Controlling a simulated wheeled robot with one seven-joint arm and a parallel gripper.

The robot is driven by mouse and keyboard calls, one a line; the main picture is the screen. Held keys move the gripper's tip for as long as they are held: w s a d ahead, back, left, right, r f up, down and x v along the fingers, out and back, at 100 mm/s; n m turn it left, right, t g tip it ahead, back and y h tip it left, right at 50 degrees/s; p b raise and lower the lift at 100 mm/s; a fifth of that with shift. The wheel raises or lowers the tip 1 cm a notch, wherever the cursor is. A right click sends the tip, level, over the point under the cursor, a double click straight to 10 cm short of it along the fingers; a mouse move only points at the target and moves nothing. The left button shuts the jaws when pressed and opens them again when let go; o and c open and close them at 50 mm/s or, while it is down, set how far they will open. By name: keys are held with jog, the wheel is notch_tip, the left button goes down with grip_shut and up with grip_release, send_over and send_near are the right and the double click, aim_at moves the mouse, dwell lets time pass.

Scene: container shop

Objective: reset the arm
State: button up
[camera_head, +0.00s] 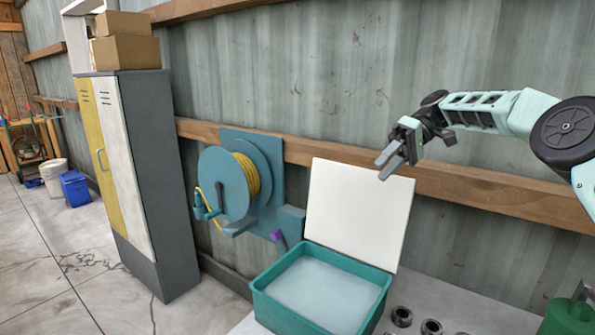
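My gripper (384,170) hangs in the air at the right of the head view, in front of the metal wall. Its grey fingers point down and to the left, above and in front of a white upright panel (360,210). Nothing shows between the fingers. They lie close together from this angle, so I cannot tell whether they are open or shut. My pale green arm comes in from the right edge, bent at a black joint.
A teal bin (262,308) with pale contents stands below my gripper on a light surface. Several metal rings (401,316) and a green object (568,318) lie to its right. A hose reel (226,197) and a locker (158,185) stand left.

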jog(key=s+a+f+t+h+b, duration=0.1)
jog(key=s+a+f+h, duration=0.15)
jog(key=s+a, duration=0.65)
jog(key=s+a+f+h, duration=0.25)
jog(key=s+a, duration=0.35)
jog(key=s, duration=0.5)
jog(key=s+d+f+t+h, duration=0.2)
jog(key=s+d+f, duration=0.2)
jog(key=s, duration=0.6)
jog(key=s+d+f+t+h+b, duration=0.1)
jog(key=s+d+f, duration=0.4)
jog(key=s, duration=0.6)
jog(key=shift+s+f+t+h, duration=0.25)
jog(key=shift+f+t+h, duration=0.1)
jog(key=shift+t+h, duration=0.35)
jog(key=shift+d+m, duration=0.2)
jog(key=shift+m, duration=0.1)
